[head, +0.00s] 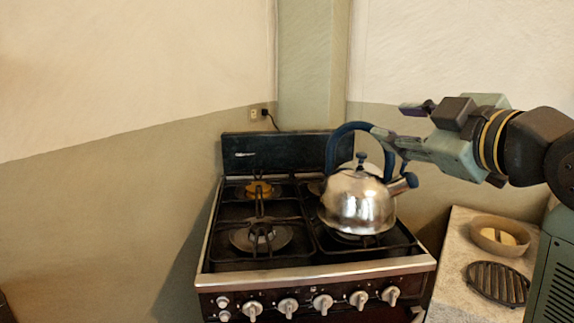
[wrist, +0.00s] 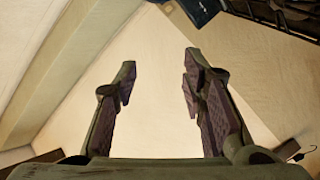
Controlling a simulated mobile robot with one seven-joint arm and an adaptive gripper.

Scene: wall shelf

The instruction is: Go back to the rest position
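My gripper (head: 392,124) is at the right of the head view, pointing left beside the upper right of the kettle's handle. In the wrist view, its two fingers (wrist: 158,75) stand well apart with nothing between them. A shiny metal kettle (head: 358,203) with a dark blue arched handle (head: 338,138) and spout stands upright on the right side of the stove (head: 315,268). One finger overlaps the handle in the picture; I cannot tell whether it touches.
A counter (head: 453,235) right of the stove holds a round tan dish (head: 482,242) and a dark round grate (head: 497,284). The stove's left burners are bare. A wall outlet (head: 254,114) with a plug is behind the stove. Open space lies above the stove.

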